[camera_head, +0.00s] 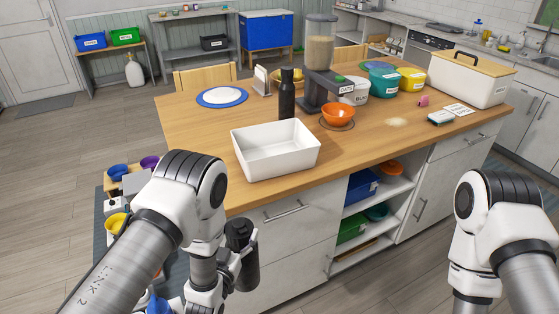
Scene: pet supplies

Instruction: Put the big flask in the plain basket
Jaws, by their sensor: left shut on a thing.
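A white open-topped plain basket (240,158) stands on the wooden island top near its front edge and looks empty. My left gripper (235,262) is shut on a dark flask (245,270), which is upright, in front of the island's drawers and below the level of the top. My left arm and fingers hide part of it. A second, slim dark flask (287,98) stands upright on the island just behind the basket. I cannot tell their true sizes apart by distance alone. My right arm shows at the right, but its gripper is out of view.
Behind the basket stand a food dispenser (320,45) and an orange bowl (338,112) on a mat. A blue-rimmed plate (222,96) lies at the back left. Teal and yellow tubs and a lidded white box (470,80) fill the right. The island's front edge lies between the held flask and the basket.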

